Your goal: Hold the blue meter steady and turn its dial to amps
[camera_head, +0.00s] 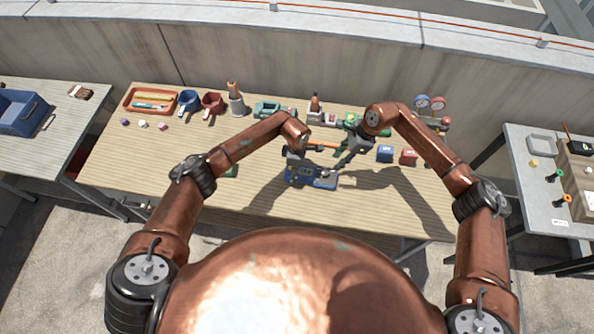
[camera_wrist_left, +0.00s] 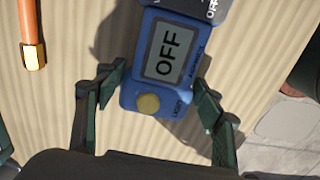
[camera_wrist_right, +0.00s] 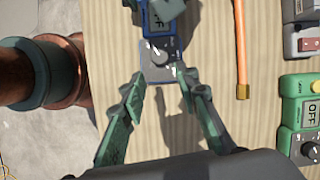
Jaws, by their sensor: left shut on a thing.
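The blue meter (camera_head: 326,183) lies on the wooden table in front of me. Its screen reads OFF in the left wrist view (camera_wrist_left: 172,50), with a yellow button below the screen. My left gripper (camera_wrist_left: 155,90) is shut on the meter's screen end, one finger on each side of the body. In the right wrist view the meter's grey lower face carries a round dark dial (camera_wrist_right: 160,54) with a light mark. My right gripper (camera_wrist_right: 160,76) is open and empty, its fingertips apart near the dial and not visibly touching it.
A blue block (camera_head: 385,153) and a red block (camera_head: 409,158) stand right. An orange tray (camera_head: 138,108) and mugs are back left. The table's front left is clear.

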